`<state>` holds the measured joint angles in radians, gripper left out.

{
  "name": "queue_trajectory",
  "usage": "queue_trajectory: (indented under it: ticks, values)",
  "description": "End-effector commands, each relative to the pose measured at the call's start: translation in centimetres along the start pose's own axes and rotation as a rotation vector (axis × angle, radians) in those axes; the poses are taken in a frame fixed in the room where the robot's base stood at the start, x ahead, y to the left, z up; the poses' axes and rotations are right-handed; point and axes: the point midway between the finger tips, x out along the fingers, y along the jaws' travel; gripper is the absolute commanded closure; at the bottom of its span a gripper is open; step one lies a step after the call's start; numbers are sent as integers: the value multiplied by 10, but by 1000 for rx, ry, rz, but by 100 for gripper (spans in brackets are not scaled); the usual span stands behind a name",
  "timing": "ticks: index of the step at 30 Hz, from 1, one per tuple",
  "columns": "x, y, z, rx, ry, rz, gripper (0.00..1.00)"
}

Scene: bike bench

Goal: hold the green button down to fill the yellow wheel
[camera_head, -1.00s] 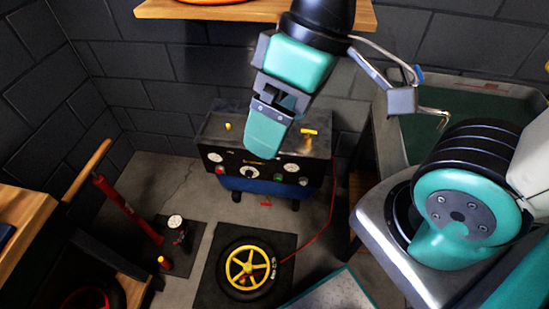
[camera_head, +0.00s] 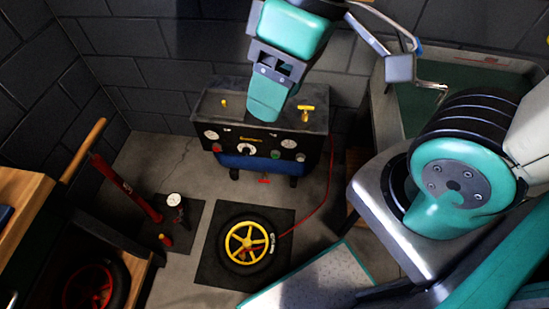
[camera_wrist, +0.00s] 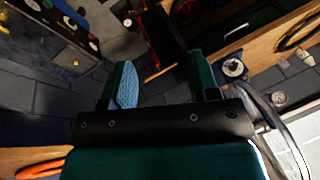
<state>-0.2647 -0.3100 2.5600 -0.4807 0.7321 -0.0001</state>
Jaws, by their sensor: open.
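The green button (camera_head: 275,154) is on the black front panel of the compressor (camera_head: 290,142), right of a white dial (camera_head: 244,149). The yellow wheel (camera_head: 247,244) with a black tyre lies flat on a dark mat; a red hose (camera_head: 318,205) runs between it and the compressor. My gripper (camera_head: 267,110) is in front of the compressor's top part in the head view, above the green button in the picture. It is open and empty; its two fingers stand apart in the wrist view (camera_wrist: 160,70). Its distance from the panel is unclear. Nothing visibly touches the button.
A red button (camera_head: 216,148) and two gauges share the panel. Yellow valves (camera_head: 307,112) stick up on top. A red floor pump (camera_head: 125,185), a small gauge (camera_head: 174,199) and a red wheel (camera_head: 90,286) are at left. A teal-edged board (camera_head: 320,278) lies at front.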

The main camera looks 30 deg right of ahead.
Motion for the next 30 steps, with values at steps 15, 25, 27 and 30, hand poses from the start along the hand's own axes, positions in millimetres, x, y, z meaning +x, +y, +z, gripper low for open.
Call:
queue_trajectory:
  ticks: [15,25,27,30]
  values:
    - [0,0,0,0,0,0,100]
    - [0,0,0,0,0,0,100]
    - [0,0,0,0,0,0,100]
    - [0,0,0,0,0,0,100]
